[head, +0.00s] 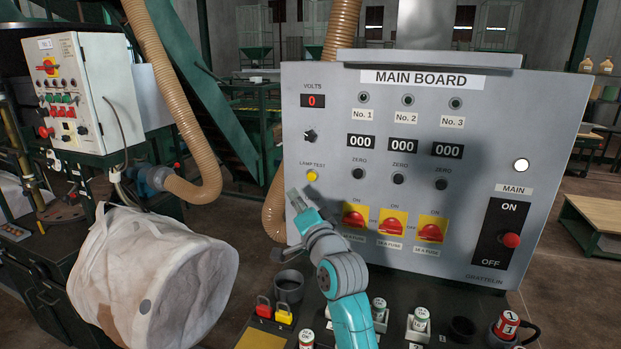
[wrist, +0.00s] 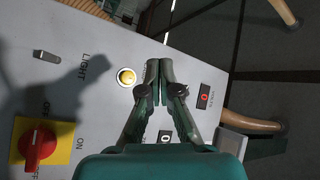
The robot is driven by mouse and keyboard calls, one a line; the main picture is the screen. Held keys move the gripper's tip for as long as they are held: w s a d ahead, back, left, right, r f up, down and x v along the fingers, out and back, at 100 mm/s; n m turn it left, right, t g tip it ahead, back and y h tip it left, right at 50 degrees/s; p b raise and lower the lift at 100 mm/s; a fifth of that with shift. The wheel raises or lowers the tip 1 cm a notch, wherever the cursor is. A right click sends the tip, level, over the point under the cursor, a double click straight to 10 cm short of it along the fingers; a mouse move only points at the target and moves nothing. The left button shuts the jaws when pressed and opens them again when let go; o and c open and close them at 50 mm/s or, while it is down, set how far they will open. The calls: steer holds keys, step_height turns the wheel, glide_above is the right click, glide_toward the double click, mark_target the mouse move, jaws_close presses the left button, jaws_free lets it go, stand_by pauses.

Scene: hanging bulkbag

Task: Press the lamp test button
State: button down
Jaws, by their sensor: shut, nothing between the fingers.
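The lamp test button (head: 312,176) is a small round yellow button at the left edge of the grey main board (head: 470,190), under its "LAMP TEST" label. In the wrist view a round pale-yellow button (wrist: 126,76), seemingly the same one, lies just left of my fingertips. My gripper (head: 292,193) is shut and empty, below and left of the button in the head view. In the wrist view my gripper (wrist: 158,66) has its two fingers together in front of the board. The fingers look apart from the button; their exact distance from the board is unclear.
A red volts display (head: 312,101) and a black knob (head: 310,135) sit above the button. Red rotary switches (head: 354,218) lie below right. In the wrist view a grey toggle (wrist: 46,56) sits by "LIGHT". A tan hose (head: 274,205) and white bag (head: 150,280) are left of the board.

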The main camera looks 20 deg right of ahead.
steer(key=w+d, duration=0.4)
steer(key=w, duration=0.2)
steer(key=shift+w+d, duration=0.2)
steer(key=shift+d, duration=0.15)
steer(key=shift+w+d, duration=0.1)
stand_by(1.3)
steer(key=shift+w+d, duration=0.2)
steer(key=shift+w, duration=0.05)
steer(key=shift+w+d, duration=0.2)
steer(key=shift+w, duration=0.15)
stand_by(0.9)
steer(key=shift+s, duration=0.1)
steer(key=shift+s+a, duration=0.45)
steer(key=shift+s, duration=0.15)
steer(key=shift+s+a, duration=0.75)
steer(key=shift+s, duration=0.3)
steer(key=shift+s+a, duration=0.75)
steer(key=shift+s, duration=0.25)
